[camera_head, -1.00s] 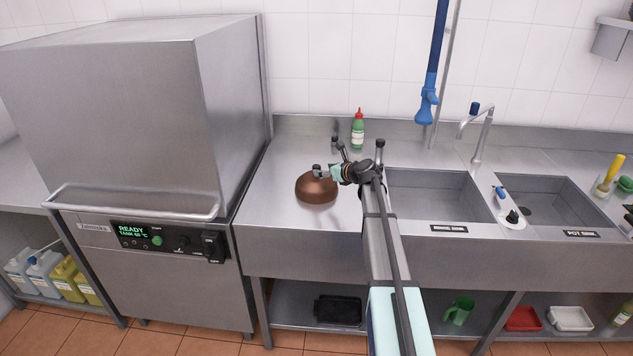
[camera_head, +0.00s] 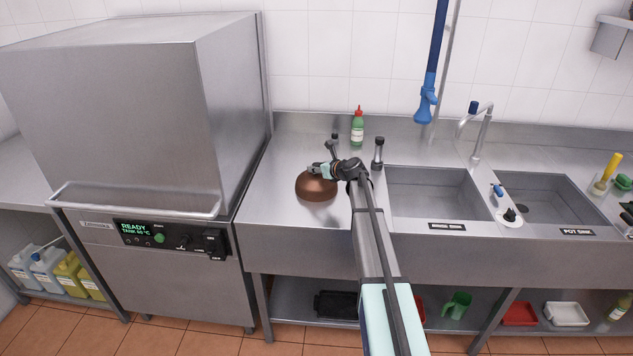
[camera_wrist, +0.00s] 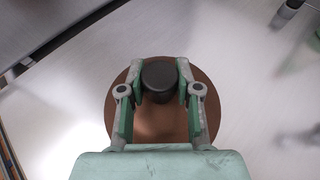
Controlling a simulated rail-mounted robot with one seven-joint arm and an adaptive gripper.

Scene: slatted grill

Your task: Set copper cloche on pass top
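The copper cloche (camera_head: 316,189) is a brown dome resting on the steel counter (camera_head: 270,212) left of the sinks. Its dark knob (camera_wrist: 159,78) shows in the wrist view, on top of the dome (camera_wrist: 160,122). My gripper (camera_head: 318,170) is at the top of the cloche in the head view. In the wrist view my gripper (camera_wrist: 160,92) has its green fingers apart, one on each side of the knob, with a narrow gap at least on the left. The head view hides the knob behind the fingers. I cannot make out the pass top in these frames.
A dishwasher (camera_head: 150,130) stands left of the counter. A green bottle (camera_head: 357,128) and a dark-topped post (camera_head: 378,152) stand behind my arm. Two sinks (camera_head: 434,192) lie to the right. A blue spray hose (camera_head: 428,85) hangs above. Counter left of the cloche is bare.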

